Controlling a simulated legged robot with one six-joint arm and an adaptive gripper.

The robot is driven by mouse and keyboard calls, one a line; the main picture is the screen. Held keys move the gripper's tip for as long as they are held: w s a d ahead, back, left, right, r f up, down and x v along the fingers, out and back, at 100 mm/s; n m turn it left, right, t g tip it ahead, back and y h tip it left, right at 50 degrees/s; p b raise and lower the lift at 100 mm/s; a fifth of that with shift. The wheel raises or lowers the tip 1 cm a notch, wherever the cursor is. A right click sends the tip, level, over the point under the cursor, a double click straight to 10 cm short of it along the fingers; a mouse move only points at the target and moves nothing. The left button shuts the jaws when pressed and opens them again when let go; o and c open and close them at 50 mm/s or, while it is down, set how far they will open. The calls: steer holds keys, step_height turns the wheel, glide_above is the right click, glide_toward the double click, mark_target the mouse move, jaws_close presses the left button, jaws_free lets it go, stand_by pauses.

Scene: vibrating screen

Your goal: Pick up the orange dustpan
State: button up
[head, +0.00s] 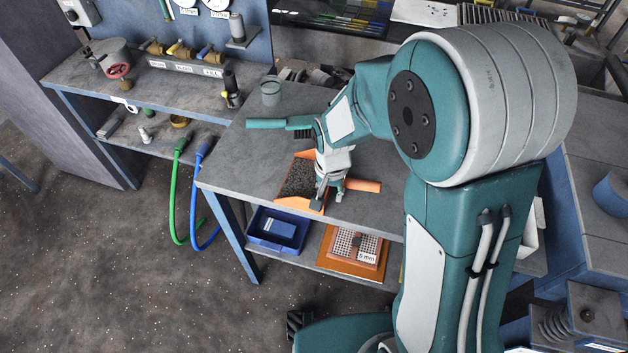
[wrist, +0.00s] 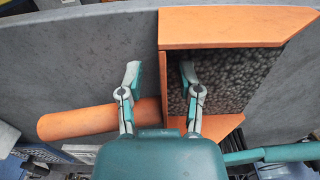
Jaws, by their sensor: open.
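The orange dustpan (head: 295,205) lies on the grey bench top near its front edge, with dark gravel (wrist: 235,78) in its pan. Its round orange handle (head: 363,185) points right in the head view and left in the wrist view (wrist: 80,123). My gripper (head: 330,190) is over the dustpan, pointing down. In the wrist view my gripper (wrist: 160,73) is open, with one finger on the handle side of the pan's back wall and the other over the gravel. The back wall lies between the fingers; I cannot tell whether they touch it.
A teal brush (head: 265,123) and a grey-green cup (head: 271,90) are on the bench behind the dustpan. A blue bin (head: 262,240) and an orange-framed 5 mm screen (head: 350,268) sit on the shelf below. Green and blue hoses (head: 171,205) hang at left.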

steer(key=shift+a, duration=0.35)
jaws_close()
steer(key=shift+d, duration=0.25)
steer(key=shift+r, duration=0.1)
